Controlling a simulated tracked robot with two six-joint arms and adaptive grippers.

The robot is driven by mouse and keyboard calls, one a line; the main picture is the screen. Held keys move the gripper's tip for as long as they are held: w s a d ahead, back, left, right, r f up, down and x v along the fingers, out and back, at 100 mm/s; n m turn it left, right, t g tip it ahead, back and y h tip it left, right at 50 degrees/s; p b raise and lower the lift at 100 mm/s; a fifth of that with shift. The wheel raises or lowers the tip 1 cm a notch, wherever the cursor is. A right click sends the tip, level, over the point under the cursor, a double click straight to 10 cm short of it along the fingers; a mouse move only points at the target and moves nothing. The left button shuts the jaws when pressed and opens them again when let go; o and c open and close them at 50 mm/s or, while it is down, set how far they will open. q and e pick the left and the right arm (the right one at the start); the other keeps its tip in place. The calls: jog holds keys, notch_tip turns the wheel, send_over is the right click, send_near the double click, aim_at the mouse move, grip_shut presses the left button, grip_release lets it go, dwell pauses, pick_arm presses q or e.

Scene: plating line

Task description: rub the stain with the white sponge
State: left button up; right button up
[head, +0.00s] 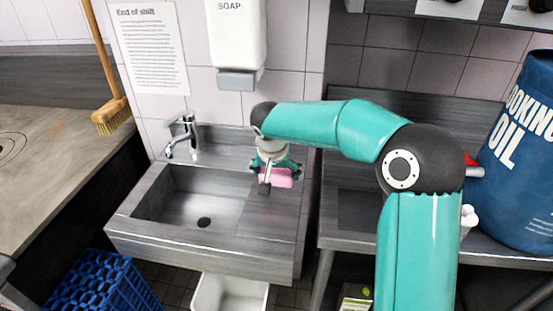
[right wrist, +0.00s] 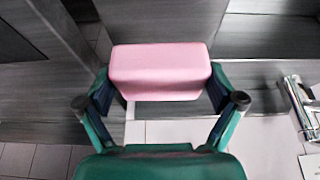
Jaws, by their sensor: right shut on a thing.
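My right gripper (head: 274,168) is shut on a pink block like a sponge (head: 276,179). It holds the block over the right side of the sink unit (head: 255,222); whether it touches the surface I cannot tell. In the right wrist view the pink block (right wrist: 160,72) sits between both fingers. I see no sponge that is clearly white. A small white thing (head: 469,217) shows partly behind my right arm, too hidden to name. A faint orange-brown mark (head: 57,127) lies on the left counter; I cannot tell whether it is the stain. My left gripper is not in view.
A tap (head: 183,136) stands behind the basin, with a soap dispenser (head: 236,40) on the wall. A broom (head: 113,115) leans at the left. A blue crate (head: 105,283) and a white bin (head: 230,293) stand below. A blue oil drum (head: 520,160) stands right.

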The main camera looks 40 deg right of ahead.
notch_tip(320, 180, up, 2)
jog(key=shift+r+p, duration=0.1)
jog(key=shift+p, duration=0.4)
jog(key=shift+a+r, duration=0.1)
jog(key=shift+r, duration=0.3)
